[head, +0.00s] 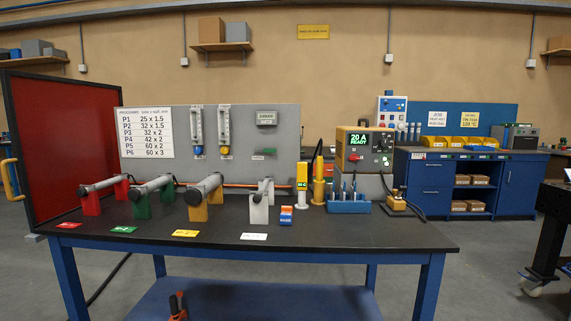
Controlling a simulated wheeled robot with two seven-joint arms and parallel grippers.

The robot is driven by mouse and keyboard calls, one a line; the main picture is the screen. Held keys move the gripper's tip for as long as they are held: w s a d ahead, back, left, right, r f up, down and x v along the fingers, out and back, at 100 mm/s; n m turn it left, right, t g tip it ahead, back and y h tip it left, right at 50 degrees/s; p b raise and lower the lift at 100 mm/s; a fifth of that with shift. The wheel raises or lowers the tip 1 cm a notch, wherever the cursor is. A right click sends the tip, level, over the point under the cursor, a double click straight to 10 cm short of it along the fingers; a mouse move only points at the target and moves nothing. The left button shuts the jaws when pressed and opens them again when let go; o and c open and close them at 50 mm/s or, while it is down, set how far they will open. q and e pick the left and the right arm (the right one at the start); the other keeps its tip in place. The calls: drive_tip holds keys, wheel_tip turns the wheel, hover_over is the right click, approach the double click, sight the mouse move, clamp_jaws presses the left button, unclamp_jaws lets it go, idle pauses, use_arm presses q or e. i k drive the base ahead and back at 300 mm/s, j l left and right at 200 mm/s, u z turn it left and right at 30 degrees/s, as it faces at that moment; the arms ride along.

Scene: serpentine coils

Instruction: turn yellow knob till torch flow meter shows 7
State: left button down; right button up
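Two upright flow meters hang on the grey back panel (270,130) behind the workbench. The right flow meter (224,124) has a yellow knob (225,150) at its lower end. The left flow meter (197,124) has a blue knob (198,150). The labels and scale readings are too small to read, so I cannot tell what either meter shows or which is the torch meter by its label. Nothing touches the yellow knob.
A power unit (365,150) stands right. A red screen (70,140) borders the left.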

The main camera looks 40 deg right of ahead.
sight(225, 150)
drive_tip(key=i+j+z, duration=0.15)
drive_tip(key=z, duration=0.3)
drive_tip(key=i+j+z, duration=0.25)
drive_tip(key=z, duration=0.15)
drive_tip(key=i+j+z, duration=0.15)
drive_tip(key=z, duration=0.3)
drive_tip(key=i+j+z, duration=0.1)
drive_tip(key=j+z, duration=0.3)
